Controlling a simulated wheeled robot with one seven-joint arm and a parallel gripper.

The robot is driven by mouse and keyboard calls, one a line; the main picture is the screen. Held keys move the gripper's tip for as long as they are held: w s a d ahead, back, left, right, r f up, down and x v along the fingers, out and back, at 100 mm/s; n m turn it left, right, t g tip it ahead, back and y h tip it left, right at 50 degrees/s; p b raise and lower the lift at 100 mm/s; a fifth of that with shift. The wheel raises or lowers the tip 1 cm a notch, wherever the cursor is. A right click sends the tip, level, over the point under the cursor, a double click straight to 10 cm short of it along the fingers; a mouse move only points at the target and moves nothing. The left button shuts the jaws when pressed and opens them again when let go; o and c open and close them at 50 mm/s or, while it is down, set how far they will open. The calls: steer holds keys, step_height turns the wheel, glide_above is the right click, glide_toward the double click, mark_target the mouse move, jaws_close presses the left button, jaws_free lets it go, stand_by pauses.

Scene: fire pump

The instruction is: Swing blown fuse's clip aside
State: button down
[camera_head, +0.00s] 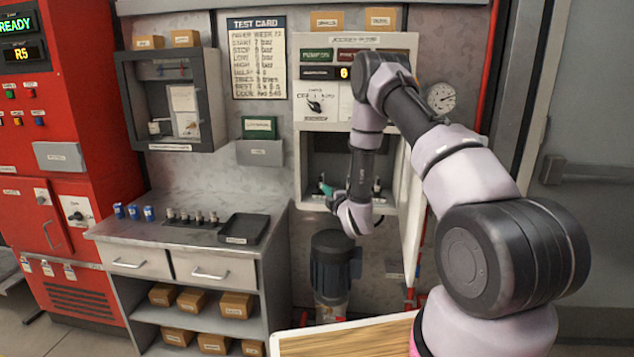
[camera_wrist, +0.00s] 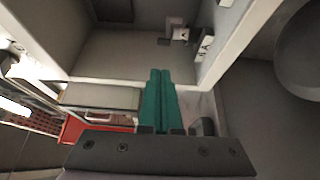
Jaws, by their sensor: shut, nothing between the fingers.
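The jockey pump cabinet (camera_head: 345,45) hangs on the wall with its lower compartment (camera_head: 335,152) open. My gripper (camera_head: 325,188) is at the front of this compartment, toward its lower left, with its green fingers pointing left. In the wrist view the fingers (camera_wrist: 160,75) lie side by side, shut and empty, against the grey compartment interior (camera_wrist: 125,52). Small white and grey fittings (camera_wrist: 203,43) sit ahead and to the right of the fingertips, apart from them. A small dark fitting (camera_head: 376,187) stands at the compartment's right side. I cannot tell which part is the blown fuse or its clip.
The cabinet door (camera_head: 411,215) stands open on the right, close to my arm. A pump motor (camera_head: 332,265) stands below the cabinet. A workbench at the left holds blue cylinders (camera_head: 133,211), a row of small fuses (camera_head: 192,217) and a black tray (camera_head: 243,228).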

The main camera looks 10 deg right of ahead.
steer(key=w, duration=0.3)
steer(key=w+a, duration=0.1)
steer(key=w, duration=0.5)
steer(key=shift+w+a, duration=0.35)
steer(key=shift+w, duration=0.05)
steer(key=shift+d, duration=0.15)
